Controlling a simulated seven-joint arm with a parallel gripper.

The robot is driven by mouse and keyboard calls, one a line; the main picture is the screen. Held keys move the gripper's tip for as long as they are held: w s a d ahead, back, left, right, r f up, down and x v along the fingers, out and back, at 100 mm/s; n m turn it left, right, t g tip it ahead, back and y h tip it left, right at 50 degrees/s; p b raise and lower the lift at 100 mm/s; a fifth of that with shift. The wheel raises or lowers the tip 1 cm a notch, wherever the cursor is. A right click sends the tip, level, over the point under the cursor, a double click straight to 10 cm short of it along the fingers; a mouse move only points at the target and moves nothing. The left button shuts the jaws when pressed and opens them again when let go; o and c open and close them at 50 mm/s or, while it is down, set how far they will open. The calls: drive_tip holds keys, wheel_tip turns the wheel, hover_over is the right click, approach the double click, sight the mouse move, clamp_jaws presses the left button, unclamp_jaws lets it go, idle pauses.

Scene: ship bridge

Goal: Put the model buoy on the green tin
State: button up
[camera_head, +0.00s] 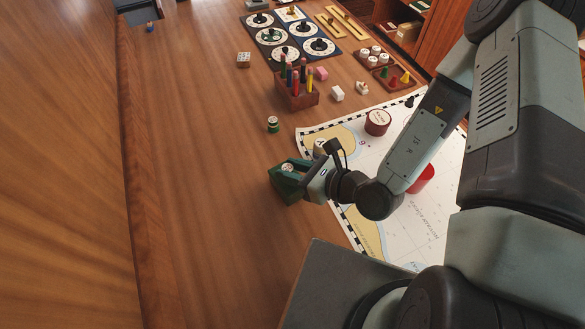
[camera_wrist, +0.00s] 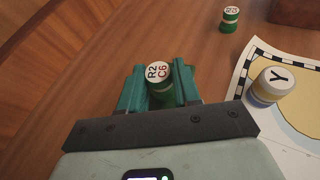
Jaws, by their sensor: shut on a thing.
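My gripper (camera_head: 287,178) has teal fingers and is shut on a small green cylinder (camera_wrist: 160,85) with a pale top marked "R2 C6", probably the model buoy. Its pale top shows between the fingers in the head view (camera_head: 288,168). A similar green piece with a pale band and marked top stands apart on the wood, ahead of my gripper in the head view (camera_head: 273,124) and at the top right in the wrist view (camera_wrist: 231,19). I cannot make out a larger green tin; my arm hides part of the chart.
A chart (camera_head: 400,235) lies right of my gripper, bearing a dark red tin (camera_head: 377,123), a bright red object (camera_head: 422,180) partly behind my arm, and a pale piece marked "Y" (camera_wrist: 272,85). A pen holder (camera_head: 298,96) stands farther back. Wood left of my gripper is clear.

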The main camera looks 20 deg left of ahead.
drive_tip(key=shift+f, duration=0.1)
drive_tip(key=o, duration=1)
